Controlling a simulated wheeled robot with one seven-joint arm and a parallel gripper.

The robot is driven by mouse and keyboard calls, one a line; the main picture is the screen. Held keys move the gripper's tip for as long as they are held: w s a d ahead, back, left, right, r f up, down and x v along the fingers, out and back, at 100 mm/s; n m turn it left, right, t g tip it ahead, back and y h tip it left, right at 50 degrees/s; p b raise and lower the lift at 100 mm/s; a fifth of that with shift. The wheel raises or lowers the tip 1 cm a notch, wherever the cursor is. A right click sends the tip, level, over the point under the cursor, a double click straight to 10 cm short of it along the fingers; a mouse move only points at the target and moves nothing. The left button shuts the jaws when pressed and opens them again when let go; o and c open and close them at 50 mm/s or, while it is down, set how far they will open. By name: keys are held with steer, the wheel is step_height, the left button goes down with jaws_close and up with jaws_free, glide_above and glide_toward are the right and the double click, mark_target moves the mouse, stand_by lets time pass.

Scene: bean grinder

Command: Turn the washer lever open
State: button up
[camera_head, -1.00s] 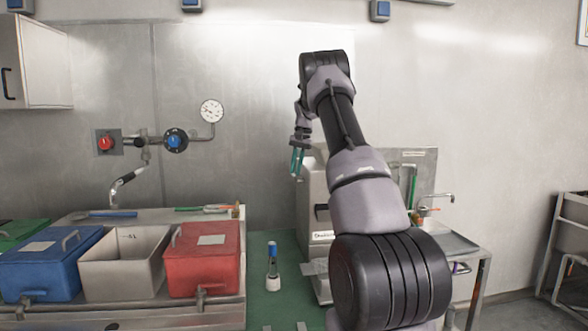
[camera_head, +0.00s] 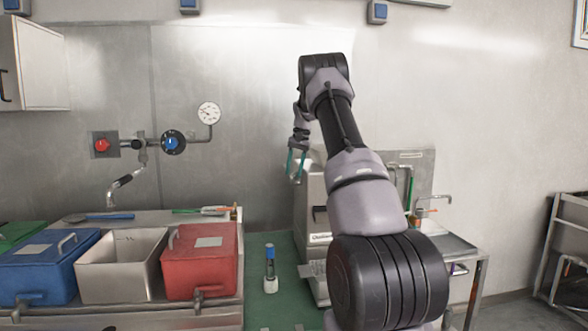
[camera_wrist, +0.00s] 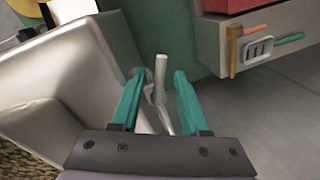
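My gripper (camera_head: 296,172) has teal fingers and hangs beside the upper left side of the steel machine (camera_head: 313,212). In the wrist view my gripper (camera_wrist: 158,88) is open, its two fingers apart. A slim pale grey lever-like part (camera_wrist: 161,75) shows between the fingers, with a further pale piece below it. I cannot tell whether a finger touches it, or whether it is the washer lever. The machine's smooth metal side (camera_wrist: 60,85) fills the left of the wrist view. In the head view the lever-like part is too small or hidden to make out.
A blue-topped bottle (camera_head: 270,268) stands on the green surface (camera_head: 262,310) left of the machine. The red box (camera_head: 200,262), open grey bin (camera_head: 115,270) and blue box (camera_head: 45,270) stand farther left. A metal side table (camera_head: 452,246) is at right.

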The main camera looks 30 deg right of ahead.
steer(key=shift+w+a+f+m, duration=0.15)
steer(key=shift+a+m, duration=0.15)
steer(key=shift+m, duration=0.3)
steer(key=shift+w+a+r+m, duration=0.15)
steer(key=shift+a+m, duration=0.1)
steer(key=shift+m, duration=0.35)
steer(key=w+a+m+h, duration=0.15)
steer(key=w+m, duration=0.25)
steer(key=m, duration=0.7)
step_height(320, 180, up, 11)
steer(key=s, duration=0.2)
steer(key=s+a+r+n+t, duration=0.1)
steer(key=s+a+r+n, duration=0.2)
steer(key=s, duration=0.5)
steer(key=s+a+r+n+t+y, duration=0.1)
steer(key=s+a+r+n, duration=0.1)
steer(key=s, duration=0.6)
steer(key=s+a+r+n+t+y, duration=0.1)
steer(key=s+a+r+n, duration=0.2)
steer(key=s, duration=0.6)
steer(key=shift+a+r+n+t, duration=0.3)
steer(key=shift+a+r, duration=0.65)
steer(key=shift+a, duration=0.65)
